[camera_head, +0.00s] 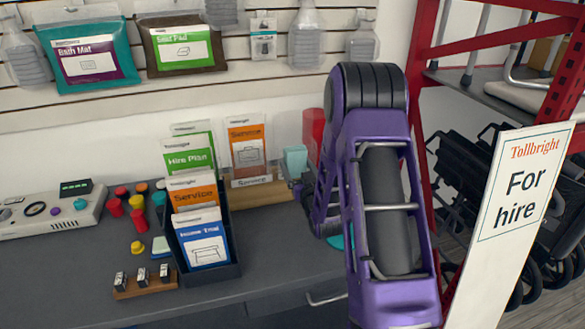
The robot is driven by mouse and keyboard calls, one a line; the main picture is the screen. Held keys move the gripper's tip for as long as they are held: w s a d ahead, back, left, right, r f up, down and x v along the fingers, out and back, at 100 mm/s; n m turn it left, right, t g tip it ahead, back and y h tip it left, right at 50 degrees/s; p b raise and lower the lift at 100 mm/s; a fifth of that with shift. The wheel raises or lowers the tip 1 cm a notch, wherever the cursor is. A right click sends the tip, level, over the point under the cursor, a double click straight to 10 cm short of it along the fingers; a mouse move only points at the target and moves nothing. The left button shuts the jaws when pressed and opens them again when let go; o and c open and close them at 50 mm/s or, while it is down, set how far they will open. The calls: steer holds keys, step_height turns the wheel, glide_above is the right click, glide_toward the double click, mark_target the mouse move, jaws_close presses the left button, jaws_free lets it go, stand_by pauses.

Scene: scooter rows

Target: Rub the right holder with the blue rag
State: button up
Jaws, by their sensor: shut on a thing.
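My gripper (296,179) is just to the right of this holder, partly hidden by my purple arm. It is shut on a pale blue-green cloth-like piece (295,157), which I take for the blue rag. The rag is close to the holder's right side; I cannot tell whether they touch. The left holder (209,272) is a dark stepped rack with several leaflets.
A grey control box (45,213) and several red, yellow and teal knobs stand left on the dark counter (70,270). A red object (313,128) stands behind my arm. A "For hire" sign (515,200) and red rack (420,60) are at right.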

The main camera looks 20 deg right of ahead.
steer(key=a, duration=0.3)
steer(key=shift+w+a+r, duration=0.1)
steer(key=shift+w+a, duration=0.05)
steer(key=shift+a, duration=0.2)
stand_by(1.2)
steer(key=s, duration=0.6)
steer(key=shift+s+d, duration=0.1)
stand_by(0.4)
steer(key=s, duration=0.3)
stand_by(0.3)
